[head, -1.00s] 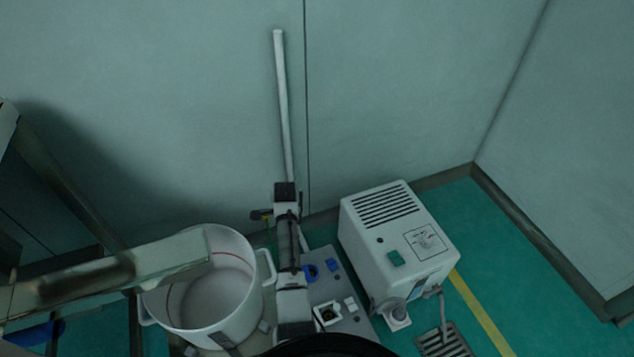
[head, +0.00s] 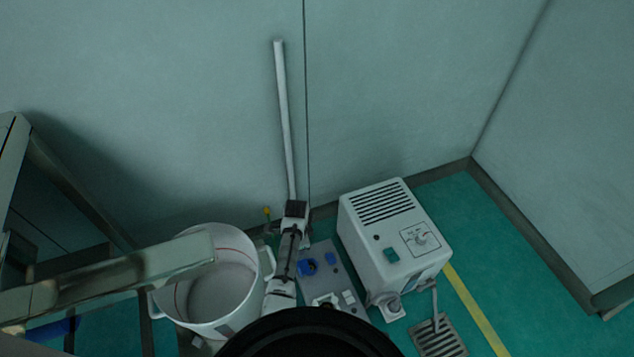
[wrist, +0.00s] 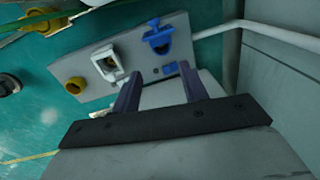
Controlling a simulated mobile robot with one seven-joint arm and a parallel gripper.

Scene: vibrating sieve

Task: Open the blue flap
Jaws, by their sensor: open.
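The blue flap belongs to a blue socket (wrist: 157,37) on a grey panel (wrist: 88,65) in the wrist view. The socket also shows in the head view (head: 309,267), low in the middle. Whether its flap is open or closed, I cannot tell. My gripper (wrist: 160,70) is open and empty in the wrist view, with its two dark fingers pointing toward the panel. The blue socket lies beyond and between the fingertips in the picture, with no contact visible. In the head view, I cannot make out the fingers.
A white socket (wrist: 106,62) and a yellow socket (wrist: 75,86) share the panel. A white box (head: 395,240) stands right of the panel. A white bucket (head: 215,290) stands left. A white pipe (head: 283,120) rises along the wall.

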